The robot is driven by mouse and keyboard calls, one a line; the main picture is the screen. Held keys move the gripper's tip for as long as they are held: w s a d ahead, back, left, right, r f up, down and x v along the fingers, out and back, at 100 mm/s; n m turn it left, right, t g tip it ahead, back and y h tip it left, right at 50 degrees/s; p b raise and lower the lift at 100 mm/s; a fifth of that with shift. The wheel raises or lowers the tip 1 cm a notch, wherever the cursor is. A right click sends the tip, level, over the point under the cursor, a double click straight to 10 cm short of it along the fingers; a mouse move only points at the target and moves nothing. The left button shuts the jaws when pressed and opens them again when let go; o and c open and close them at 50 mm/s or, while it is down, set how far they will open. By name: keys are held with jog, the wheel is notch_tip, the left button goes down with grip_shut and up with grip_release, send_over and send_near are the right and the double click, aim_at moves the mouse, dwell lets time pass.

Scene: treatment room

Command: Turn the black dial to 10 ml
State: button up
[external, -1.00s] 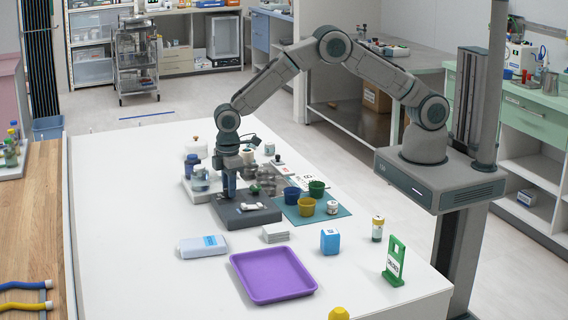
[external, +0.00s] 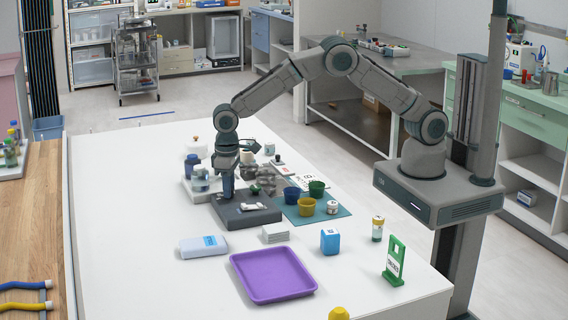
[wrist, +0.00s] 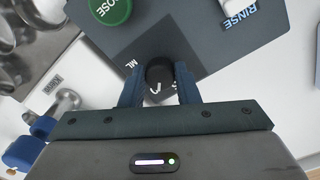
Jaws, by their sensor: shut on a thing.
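The black dial (wrist: 159,77) shows in the wrist view between my two blue fingers, with white marks on its face partly visible. The dial sits on a dark grey panel (wrist: 215,58) with the white letters "ML" beside it. My gripper (wrist: 160,92) is shut on the dial. In the external view my gripper (external: 227,188) points down at the left part of the dark grey box (external: 256,214), and it hides the dial there. I cannot read which value the dial is set to.
On the panel are a green "DOSE" knob (wrist: 110,8) and a white "RINSE" switch (wrist: 238,12). Metal vessels (wrist: 17,60) and a blue-ended part (wrist: 24,152) lie close on the left. Coloured cups (external: 308,206) stand right of the box; a purple tray (external: 273,273) lies in front.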

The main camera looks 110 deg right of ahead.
jog(key=shift+r+m, duration=0.1)
jog(key=shift+m, duration=0.3)
jog(key=o, duration=1)
jog(key=shift+c, duration=0.2)
notch_tip(320, 180, up, 14)
jog(key=b, duration=0.1)
jog(key=shift+w+a+b, duration=0.15)
jog(key=shift+b, duration=0.15)
